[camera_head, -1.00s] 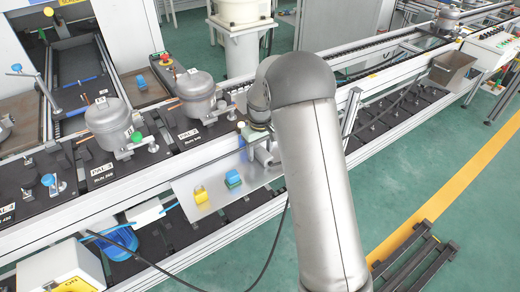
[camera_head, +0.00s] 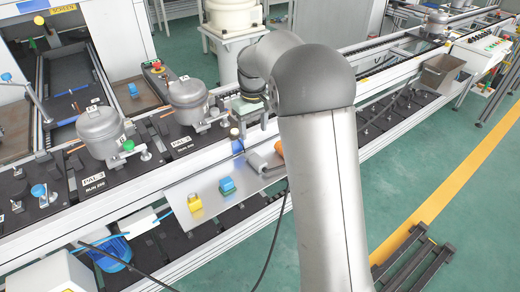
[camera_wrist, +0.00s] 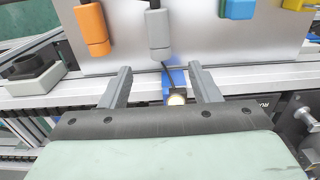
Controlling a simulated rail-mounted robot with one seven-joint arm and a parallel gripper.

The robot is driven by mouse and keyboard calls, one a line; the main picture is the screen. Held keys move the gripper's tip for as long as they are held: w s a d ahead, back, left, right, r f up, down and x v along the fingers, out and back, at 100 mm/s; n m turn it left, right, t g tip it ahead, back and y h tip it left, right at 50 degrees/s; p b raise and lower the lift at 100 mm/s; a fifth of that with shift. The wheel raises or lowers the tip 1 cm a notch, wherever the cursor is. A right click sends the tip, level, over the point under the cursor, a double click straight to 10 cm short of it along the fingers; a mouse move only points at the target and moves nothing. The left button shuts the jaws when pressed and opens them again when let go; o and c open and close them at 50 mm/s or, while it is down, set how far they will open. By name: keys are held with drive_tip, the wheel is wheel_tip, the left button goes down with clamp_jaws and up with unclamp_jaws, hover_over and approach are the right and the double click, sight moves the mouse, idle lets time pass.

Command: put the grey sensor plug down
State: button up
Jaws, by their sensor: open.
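The grey sensor plug (camera_wrist: 158,32) lies on the metal sheet in the wrist view, its thin dark cable running down toward me. In the head view, the grey plug (camera_head: 257,163) rests near the sheet's right end. My gripper (camera_wrist: 161,77) is open, its two fingers spread and apart from the plug, which lies beyond the fingertips. In the head view, my gripper (camera_head: 254,128) is above and behind the plug, at the sheet's far edge. Nothing is held between the fingers.
An orange plug (camera_wrist: 91,26) lies beside the grey one. Blue (camera_head: 227,186) and yellow (camera_head: 195,202) connectors sit farther left on the metal sheet (camera_head: 210,208). A blue piece with a cream tip (camera_wrist: 176,97) shows between my fingers. Compressors (camera_head: 188,98) stand on nearby pallets.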

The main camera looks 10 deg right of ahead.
drive_tip(key=s+m, duration=0.4)
drive_tip(key=s, duration=2.9)
drive_tip(key=shift+s+a+f, duration=0.15)
drive_tip(key=shift+s+f, duration=0.25)
